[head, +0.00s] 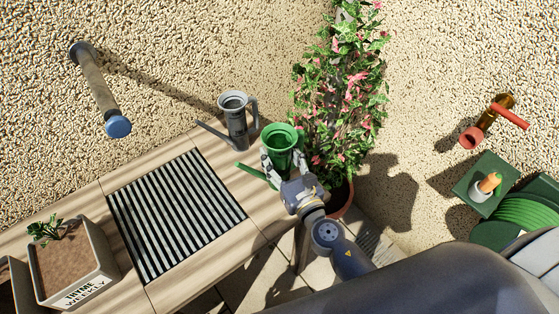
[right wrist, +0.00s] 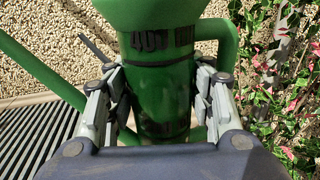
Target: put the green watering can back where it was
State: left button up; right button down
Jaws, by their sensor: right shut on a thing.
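The green watering can (head: 281,142) is upright at the right end of the wooden bench, its spout pointing left. My right gripper (head: 282,166) is shut on its body from the front. In the right wrist view the green watering can (right wrist: 160,85) stands between the two fingers of my right gripper (right wrist: 160,100), with dark markings on its upper body. Its base is hidden behind the gripper, so I cannot tell whether it touches the bench. My left gripper is not in view.
A grey watering can (head: 236,120) stands on the bench (head: 262,205), left of the green one. A striped grate (head: 175,215) lies further left, beside a planter (head: 75,265). A flowering potted plant (head: 345,105) stands close on the right. A hose reel (head: 525,212) is far right.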

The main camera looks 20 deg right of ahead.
aim_at(284, 174)
notch_tip(284, 174, down, 3)
jog(key=shift+f+b, duration=0.1)
jog(key=shift+b, duration=1.1)
jog(key=shift+f, duration=0.15)
jog(key=c, duration=0.7)
grip_release()
jog(key=shift+f, duration=0.15)
jog(key=shift+c, duration=0.2)
